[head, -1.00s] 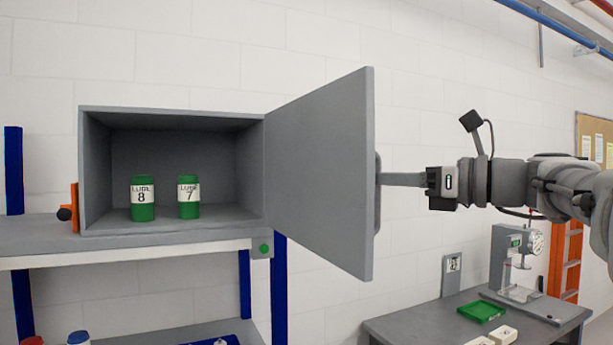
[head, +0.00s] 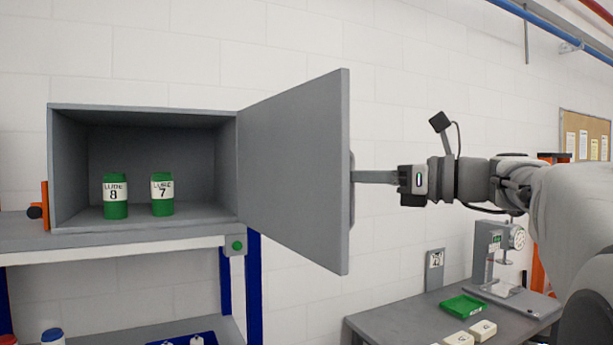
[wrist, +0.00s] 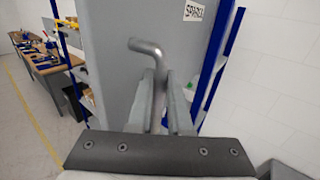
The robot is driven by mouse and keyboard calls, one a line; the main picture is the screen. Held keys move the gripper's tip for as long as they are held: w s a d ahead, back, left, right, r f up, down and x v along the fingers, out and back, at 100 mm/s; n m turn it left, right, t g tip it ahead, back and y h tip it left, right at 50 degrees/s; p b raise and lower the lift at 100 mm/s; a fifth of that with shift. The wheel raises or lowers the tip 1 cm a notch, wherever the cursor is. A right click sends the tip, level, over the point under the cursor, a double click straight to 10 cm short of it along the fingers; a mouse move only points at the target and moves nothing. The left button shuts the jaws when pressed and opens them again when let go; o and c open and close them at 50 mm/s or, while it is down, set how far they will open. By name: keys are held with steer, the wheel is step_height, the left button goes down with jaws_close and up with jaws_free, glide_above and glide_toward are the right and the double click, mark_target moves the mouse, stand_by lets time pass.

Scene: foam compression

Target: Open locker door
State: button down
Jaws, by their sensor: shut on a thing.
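The grey locker (head: 140,108) stands on a shelf with its door (head: 295,165) swung wide open to the right. Inside stand two green containers, one labelled LUBE 8 (head: 115,196) and one labelled LUBE 7 (head: 162,194). My gripper (head: 355,177) is at the outer side of the door, at its handle (head: 351,205). In the wrist view, the fingers (wrist: 163,100) are shut on the bent grey handle bar (wrist: 146,46), with the door panel (wrist: 115,25) behind it. The fingertips are partly hidden by the door edge in the head view.
A grey table (head: 400,325) at lower right holds a green tray (head: 464,306), several white boxes and a press-like device (head: 497,265). A blue-framed shelf unit (head: 253,300) stands under the locker. An orange item (head: 45,205) is at the locker's left.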

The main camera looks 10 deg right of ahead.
steer(key=c, duration=0.8)
jaws_free()
steer(key=shift+c, duration=0.2)
steer(key=b+v, duration=0.1)
steer(key=v, duration=1.6)
steer(key=shift+d, duration=0.2)
steer(key=shift+s+f, duration=0.1)
